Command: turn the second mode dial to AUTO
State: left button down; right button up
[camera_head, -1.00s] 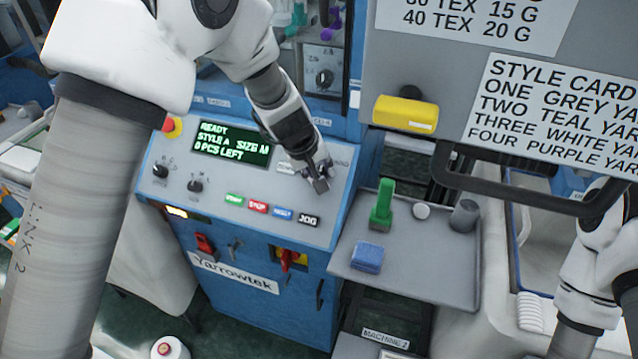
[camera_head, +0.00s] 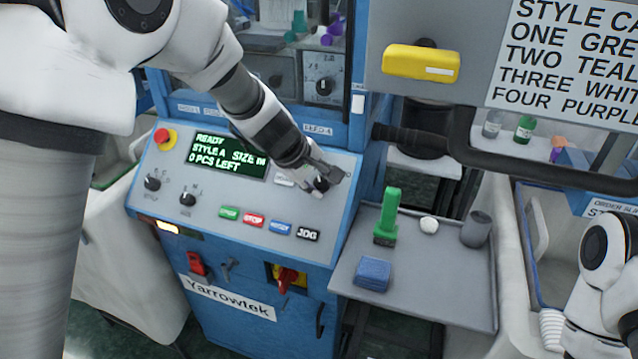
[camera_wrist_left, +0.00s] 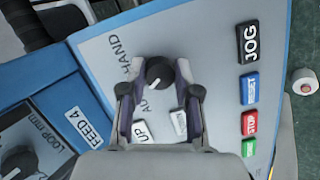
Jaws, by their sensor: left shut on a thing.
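The black mode dial (camera_wrist_left: 159,73) is on the sloped blue-and-grey control panel (camera_head: 190,222), beside printed AUTO and HAND labels in the left wrist view. My left gripper (camera_wrist_left: 160,70) is shut on this dial, one finger on each side. A pale mark shows on the dial's lower left, but I cannot tell exactly which label it points to. In the head view my left gripper (camera_head: 327,182) is at the panel's upper right and largely hides the dial. Only part of my right arm shows at the right edge; its gripper is out of view.
Left of the gripper is a green READY display (camera_head: 226,157). Below are START, STOP, RESET and JOG buttons (camera_head: 307,234); two other black knobs (camera_head: 187,198) are at left. A grey shelf (camera_head: 430,285) holds a green tool (camera_head: 387,215) and a blue block (camera_head: 373,273). A dark bar crosses at right.

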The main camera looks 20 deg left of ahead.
pick_arm(q)
jog(key=shift+f, duration=0.1)
jog(key=c, duration=1)
grip_release()
jog(key=shift+c, duration=0.2)
jog(key=shift+o, duration=1.1)
jog(key=shift+w+a, duration=0.1)
jog(key=shift+w, duration=0.05)
jog(key=v, duration=1.2)
jog(key=shift+f, duration=0.1)
